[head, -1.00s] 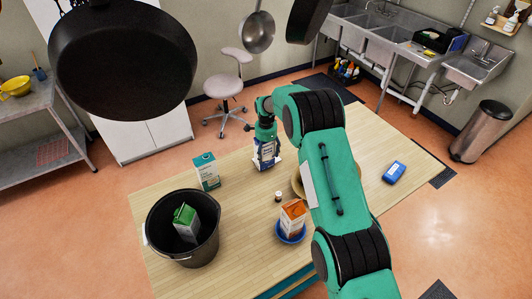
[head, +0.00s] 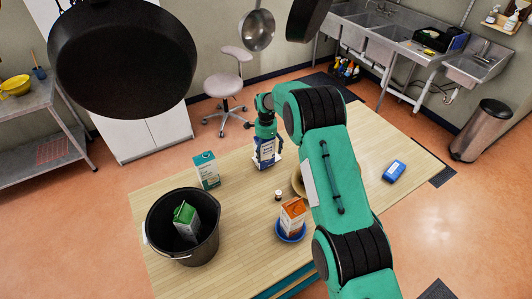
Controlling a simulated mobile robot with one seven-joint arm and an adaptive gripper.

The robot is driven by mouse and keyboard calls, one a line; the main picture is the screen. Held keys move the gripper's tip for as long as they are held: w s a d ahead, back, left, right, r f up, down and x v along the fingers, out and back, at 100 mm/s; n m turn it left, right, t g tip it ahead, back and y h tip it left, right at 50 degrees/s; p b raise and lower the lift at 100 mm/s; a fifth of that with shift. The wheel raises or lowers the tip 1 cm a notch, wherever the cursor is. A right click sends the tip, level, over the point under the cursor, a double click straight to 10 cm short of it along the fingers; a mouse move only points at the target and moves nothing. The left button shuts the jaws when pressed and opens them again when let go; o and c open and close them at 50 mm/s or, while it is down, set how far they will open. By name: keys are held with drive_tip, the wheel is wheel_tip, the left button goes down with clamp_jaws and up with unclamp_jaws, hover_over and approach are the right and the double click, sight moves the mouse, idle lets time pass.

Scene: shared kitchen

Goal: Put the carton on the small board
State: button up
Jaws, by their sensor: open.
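My gripper (head: 266,146) points down at the far side of the wooden table, over a blue-and-white carton (head: 264,155). Its jaws are open, with the carton upright between or just below them; contact cannot be told. A teal-and-white carton (head: 206,170) stands on the table to the left. A carton with a green top (head: 185,214) leans inside a black bucket. An orange-and-white carton (head: 292,215) stands in a blue dish. A tan rounded edge (head: 297,182) shows beside my arm, mostly hidden; whether it is the small board cannot be told.
The black bucket (head: 153,228) stands at the table's left front. The blue dish (head: 290,238) is near the front edge. A small jar (head: 278,195) stands mid-table. A blue packet (head: 394,171) lies at right. Pans (head: 122,60) and a ladle (head: 257,30) hang above.

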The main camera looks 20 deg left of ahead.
wheel_tip(320, 180, up, 11)
drive_tip(key=shift+b, duration=0.85)
idle(0.3)
drive_tip(key=shift+d+r, duration=0.1)
drive_tip(key=shift+r, duration=0.05)
